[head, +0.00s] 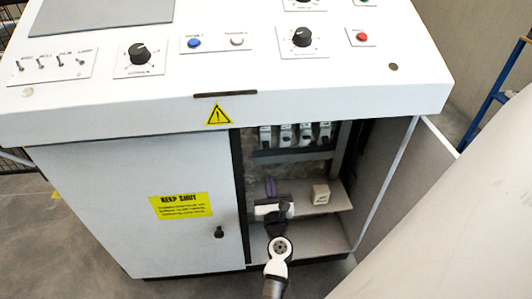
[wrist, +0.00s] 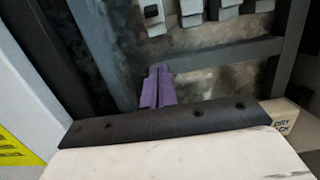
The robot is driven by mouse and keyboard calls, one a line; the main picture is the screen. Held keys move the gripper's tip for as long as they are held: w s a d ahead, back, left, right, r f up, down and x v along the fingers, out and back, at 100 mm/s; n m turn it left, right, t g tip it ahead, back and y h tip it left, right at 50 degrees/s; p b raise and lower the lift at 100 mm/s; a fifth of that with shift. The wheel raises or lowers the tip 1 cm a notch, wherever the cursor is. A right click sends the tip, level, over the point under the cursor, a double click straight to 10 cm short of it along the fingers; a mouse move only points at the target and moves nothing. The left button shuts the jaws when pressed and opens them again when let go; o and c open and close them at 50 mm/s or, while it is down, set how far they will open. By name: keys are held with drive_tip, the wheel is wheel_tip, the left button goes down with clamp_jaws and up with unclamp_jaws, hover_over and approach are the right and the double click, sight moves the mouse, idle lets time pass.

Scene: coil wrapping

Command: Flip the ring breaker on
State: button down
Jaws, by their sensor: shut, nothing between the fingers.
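A row of several white breakers (head: 296,134) with dark levers sits in the upper part of the open cabinet, under the console. Part of the row also shows at the top of the wrist view (wrist: 191,10). I cannot read their labels, so I cannot tell which is the ring breaker or how it is set. My gripper (head: 270,187), with purple fingers, is inside the cabinet opening, below the row. In the wrist view its fingers (wrist: 157,85) are together and empty. They appear apart from the breakers, below the leftmost one in that view.
A grey rail (head: 290,155) runs below the breakers. A small white box (head: 320,194) sits on the shelf right of my gripper. The left door (head: 150,205) with a "KEEP SHUT" label is closed; the right door (head: 410,185) stands open. The console top (head: 330,85) overhangs the opening.

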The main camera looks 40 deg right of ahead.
sight(266, 145)
drive_tip(key=x, duration=1)
drive_tip(key=shift+s+a+r+p, duration=0.2)
drive_tip(key=shift+s+r+p, duration=0.05)
drive_tip(key=shift+r+p, duration=0.35)
drive_tip(key=shift+s+a+r+p, duration=0.15)
drive_tip(key=shift+s+r+p, duration=0.15)
drive_tip(key=shift+r+p, duration=0.3)
drive_tip(key=shift+s+a+r+p, duration=0.2)
drive_tip(key=shift+s+r+p, duration=0.05)
drive_tip(key=shift+r+p, duration=0.3)
drive_tip(key=shift+r+p, duration=0.35)
drive_tip(key=shift+p, duration=0.45)
drive_tip(key=shift+f+g+y+p, duration=0.1)
drive_tip(key=shift+g+y+p, duration=0.2)
drive_tip(key=shift+p, duration=0.05)
drive_tip(key=shift+s+a+g+p, duration=0.2)
drive_tip(key=shift+g+p, duration=0.2)
drive_tip(key=shift+p, duration=1.1)
